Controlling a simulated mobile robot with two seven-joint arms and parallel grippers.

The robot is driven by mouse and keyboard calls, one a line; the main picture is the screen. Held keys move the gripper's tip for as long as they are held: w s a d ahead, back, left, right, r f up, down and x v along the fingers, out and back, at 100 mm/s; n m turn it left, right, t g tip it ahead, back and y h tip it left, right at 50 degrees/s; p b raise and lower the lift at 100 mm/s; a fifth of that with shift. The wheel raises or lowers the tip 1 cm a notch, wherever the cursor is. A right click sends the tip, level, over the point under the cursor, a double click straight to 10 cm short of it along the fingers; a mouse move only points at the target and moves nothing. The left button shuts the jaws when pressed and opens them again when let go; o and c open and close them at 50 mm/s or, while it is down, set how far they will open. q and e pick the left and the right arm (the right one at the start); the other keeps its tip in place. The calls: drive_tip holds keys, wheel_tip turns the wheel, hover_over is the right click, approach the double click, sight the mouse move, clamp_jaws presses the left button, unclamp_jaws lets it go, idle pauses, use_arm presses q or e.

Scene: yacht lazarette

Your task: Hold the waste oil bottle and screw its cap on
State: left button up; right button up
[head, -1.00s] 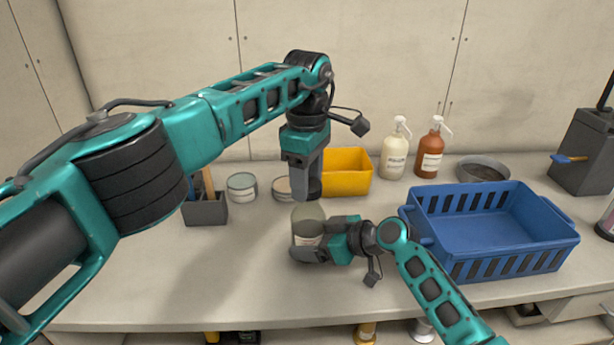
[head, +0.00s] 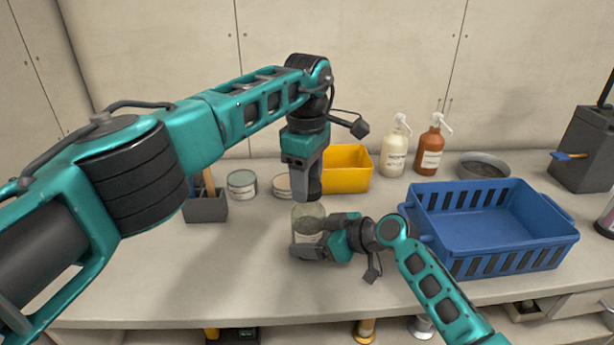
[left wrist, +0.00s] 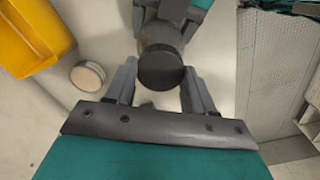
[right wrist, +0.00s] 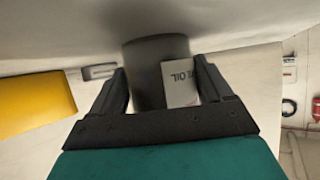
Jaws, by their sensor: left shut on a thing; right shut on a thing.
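The waste oil bottle (head: 308,211) stands upright near the middle of the counter. My right gripper (head: 312,238) is shut on its body from the right. The right wrist view shows the bottle (right wrist: 148,80) between the fingers, with a white label reading "OIL" in part. My left gripper (head: 313,183) points straight down above the bottle and is shut on the dark round cap (left wrist: 160,70). The cap is over the bottle's top and hides its neck in the left wrist view. I cannot tell whether cap and bottle touch.
A blue crate (head: 555,240) stands right of my right gripper. Behind are a yellow bin (head: 347,170), two pump bottles, a grey bowl (head: 484,165) and low round tins (head: 242,184). A dark holder (head: 206,207) stands left. The counter's front left is clear.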

use_arm(q)
drive_tip(key=shift+f, duration=0.45)
idle(0.3)
use_arm(e)
drive_tip(key=o, duration=0.4)
drive_tip(key=c, duration=1)
use_arm(q)
drive_tip(key=m, duration=0.6)
drive_tip(key=shift+w, duration=0.1)
drive_tip(key=m, duration=0.6)
drive_tip(key=shift+d+m, duration=0.15)
drive_tip(key=shift+m, duration=0.15)
drive_tip(key=o, duration=1)
